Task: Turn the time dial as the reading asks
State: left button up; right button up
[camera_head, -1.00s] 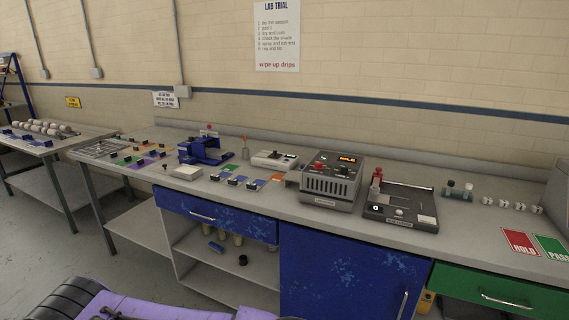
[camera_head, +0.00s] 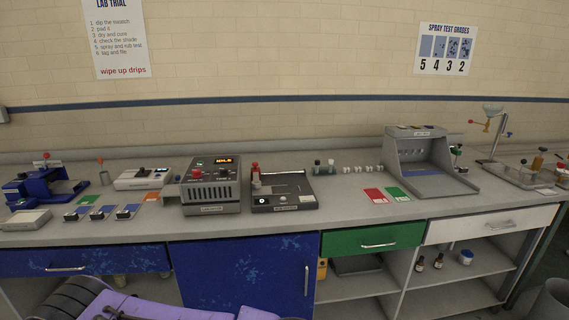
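The stenter dryer (camera_head: 211,187) is a grey box with a vented front, standing on the bench left of the picture's middle. Its sloped top panel carries a lit orange display (camera_head: 223,161) that seems to read IDLE. Small red, green and dark controls sit on the panel; they are too small to tell which is the time dial or where it points. A white meter (camera_head: 142,179) with a small dark screen stands left of the dryer; its reading is not legible. Neither of my grippers is in view; only purple and black parts of mine show at the bottom left.
A dark tray device with a red handle (camera_head: 283,191) stands close right of the dryer. Small swatch holders (camera_head: 102,212) lie to its left. Red HOLD (camera_head: 374,195) and green PASS cards lie right, before a grey booth (camera_head: 428,163). Bench around the cards is mostly clear.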

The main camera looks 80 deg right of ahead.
aim_at(223, 172)
jog(key=z, duration=2.6)
